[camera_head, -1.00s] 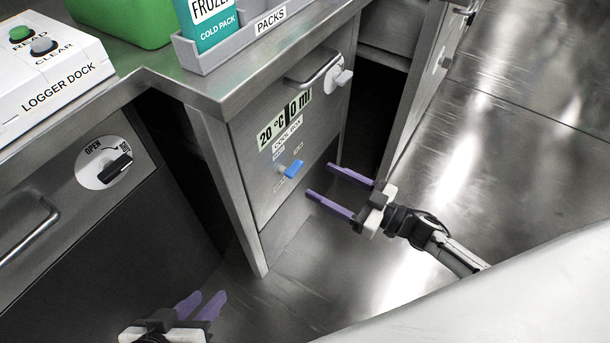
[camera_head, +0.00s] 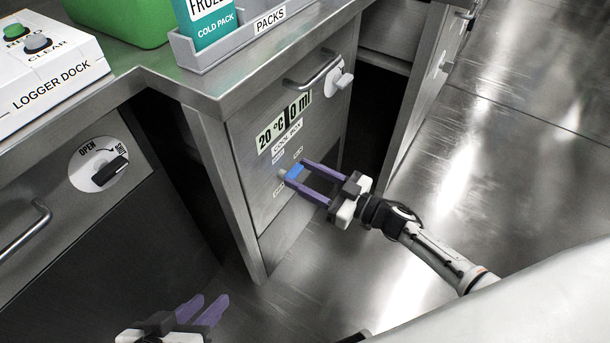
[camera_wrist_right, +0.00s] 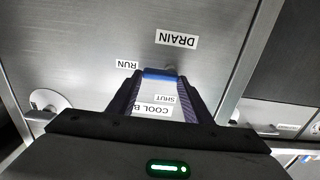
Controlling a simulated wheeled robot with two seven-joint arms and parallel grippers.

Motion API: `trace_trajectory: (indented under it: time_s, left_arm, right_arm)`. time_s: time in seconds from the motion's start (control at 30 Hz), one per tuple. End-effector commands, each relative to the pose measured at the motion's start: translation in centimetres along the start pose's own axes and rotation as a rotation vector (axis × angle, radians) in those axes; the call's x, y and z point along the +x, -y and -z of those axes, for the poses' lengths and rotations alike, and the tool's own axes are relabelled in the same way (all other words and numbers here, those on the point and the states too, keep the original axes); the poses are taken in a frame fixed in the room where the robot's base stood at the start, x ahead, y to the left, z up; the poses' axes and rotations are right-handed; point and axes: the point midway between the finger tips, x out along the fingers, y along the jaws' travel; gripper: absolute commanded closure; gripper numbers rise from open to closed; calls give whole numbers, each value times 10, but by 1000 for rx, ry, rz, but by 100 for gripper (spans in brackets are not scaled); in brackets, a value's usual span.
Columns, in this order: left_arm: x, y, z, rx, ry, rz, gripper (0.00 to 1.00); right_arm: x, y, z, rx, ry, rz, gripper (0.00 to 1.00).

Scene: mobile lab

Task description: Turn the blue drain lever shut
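The blue drain lever (camera_head: 294,173) sits on the steel front of the cool box (camera_head: 262,196), below its 20 °C and 0 ml display. It also shows in the right wrist view (camera_wrist_right: 161,74), near labels reading DRAIN, RUN and SHUT. Which label it points to I cannot tell. My right gripper (camera_head: 298,174) is at the lever with its purple fingers apart, one on each side of it. In the right wrist view the blue lever spans most of the gap; firm contact is not clear. My left gripper (camera_head: 209,302) is low at the bottom left, fingers apart and empty.
A black OPEN/SHUT knob (camera_head: 110,170) is on the left cabinet. Above stand the logger dock (camera_head: 52,82) and a grey packs tray (camera_head: 232,46). A bar handle (camera_head: 313,72) and a pale knob (camera_head: 343,80) stick out above the lever. Open floor (camera_head: 500,180) lies right.

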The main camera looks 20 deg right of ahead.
Motion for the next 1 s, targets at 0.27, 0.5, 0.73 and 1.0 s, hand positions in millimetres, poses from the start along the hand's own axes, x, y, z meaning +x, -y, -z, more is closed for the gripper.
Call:
trace_trajectory:
  time_s: [0.27,0.5,0.73,1.0]
  left_arm:
    - [0,0,0,1,1,1,69]
    - [-1,1,0,3,5,4,69]
    - [-1,2,-3,6,17,9,69]
    - [0,3,-5,7,24,12,69]
  right_arm:
    - [-1,0,0,-24,0,1,77]
    - [-1,1,3,-140,1,1,77]
    - [-1,3,6,-337,2,1,77]
    - [-1,7,8,-593,2,1,77]
